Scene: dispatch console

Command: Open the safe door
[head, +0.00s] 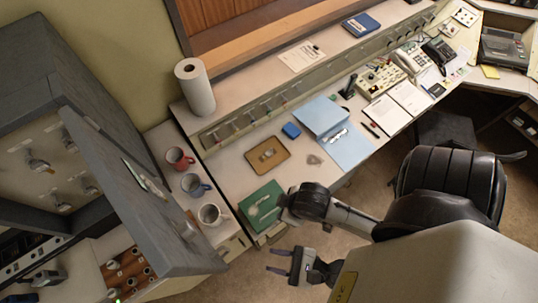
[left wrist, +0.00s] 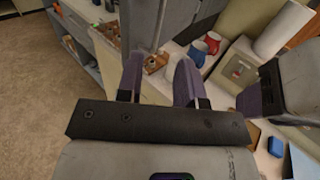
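The safe (head: 35,75) is a dark grey box at the left of the head view. Its thick grey door (head: 150,215) stands swung out at an angle, with a light handle-like part (head: 147,180) on its face. A beige panel (head: 50,150) with several knob-like fittings shows behind the door. My left gripper (head: 275,260) is open and empty, to the right of the door and apart from it, fingers pointing left. In the left wrist view the gripper (left wrist: 158,85) shows spread fingers, with a grey upright slab, likely the door (left wrist: 145,22), beyond them.
Red (head: 178,159), blue (head: 194,185) and white (head: 210,214) mugs stand beside the door. A green folder (head: 262,207) lies on the desk near my arm. A wooden holder (head: 128,272) sits below the door. Open floor lies around my gripper.

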